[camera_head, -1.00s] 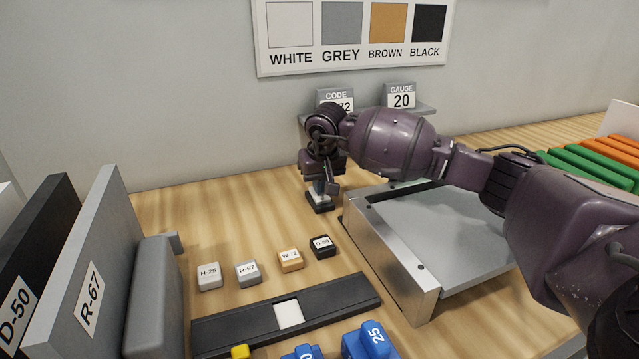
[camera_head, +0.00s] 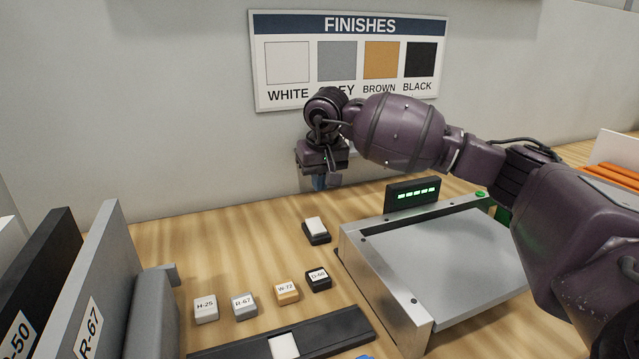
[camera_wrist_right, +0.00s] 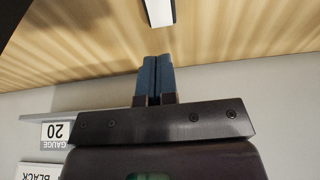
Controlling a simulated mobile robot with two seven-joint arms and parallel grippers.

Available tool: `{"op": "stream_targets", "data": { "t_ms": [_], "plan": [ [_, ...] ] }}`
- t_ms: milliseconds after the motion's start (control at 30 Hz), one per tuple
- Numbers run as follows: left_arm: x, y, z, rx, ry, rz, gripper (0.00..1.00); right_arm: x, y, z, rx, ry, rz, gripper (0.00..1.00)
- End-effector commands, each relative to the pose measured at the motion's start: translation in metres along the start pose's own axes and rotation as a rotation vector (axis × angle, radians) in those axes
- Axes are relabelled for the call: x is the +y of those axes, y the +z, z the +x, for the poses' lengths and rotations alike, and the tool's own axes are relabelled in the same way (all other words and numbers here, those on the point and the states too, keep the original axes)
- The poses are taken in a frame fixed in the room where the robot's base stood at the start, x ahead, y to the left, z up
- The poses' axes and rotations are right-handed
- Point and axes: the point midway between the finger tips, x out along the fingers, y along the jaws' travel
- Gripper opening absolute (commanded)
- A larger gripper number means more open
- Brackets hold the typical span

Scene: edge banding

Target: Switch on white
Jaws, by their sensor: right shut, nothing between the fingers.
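A small switch-like piece (camera_head: 316,229) with a white top and black base stands on the wooden bench, left of the metal-framed plate. Its white top and dark edge also show at the top of the right wrist view (camera_wrist_right: 159,12). My right gripper (camera_head: 320,182) is above and behind it, pointing down, apart from it. In the right wrist view its blue fingers (camera_wrist_right: 154,66) are together and empty. A small white block marked H-25 (camera_head: 206,309) sits at the left of a row of grey, brown and black blocks. My left gripper is not in view.
A metal-framed grey plate (camera_head: 445,265) stands right, with a lit green display (camera_head: 413,193) behind it. A finishes board (camera_head: 345,60) hangs on the wall. Upright panels (camera_head: 105,285) stand left. A black rail (camera_head: 330,332) holds a white piece in front.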

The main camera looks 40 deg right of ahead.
Motion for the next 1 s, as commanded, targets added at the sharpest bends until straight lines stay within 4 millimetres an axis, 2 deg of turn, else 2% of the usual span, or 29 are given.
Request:
{"op": "stream_targets", "data": {
  "t_ms": [167, 367, 533, 733, 1000],
  "plan": [
    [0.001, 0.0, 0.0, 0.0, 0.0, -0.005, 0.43, -0.001, -0.001, -0.002, 0.004, -0.002, -0.001, 0.0],
    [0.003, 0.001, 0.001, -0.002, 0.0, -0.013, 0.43, -0.009, -0.017, -0.025, 0.039, -0.005, -0.005, 0.0],
    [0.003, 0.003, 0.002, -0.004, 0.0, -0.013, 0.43, -0.008, -0.03, -0.037, 0.006, 0.0, 0.006, 0.0],
    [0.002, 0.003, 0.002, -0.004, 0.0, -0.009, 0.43, 0.002, -0.029, -0.03, -0.087, 0.002, 0.012, 0.0],
    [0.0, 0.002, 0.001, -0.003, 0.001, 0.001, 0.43, 0.002, -0.027, -0.03, -0.093, -0.001, 0.0, 0.0]
  ]
}}
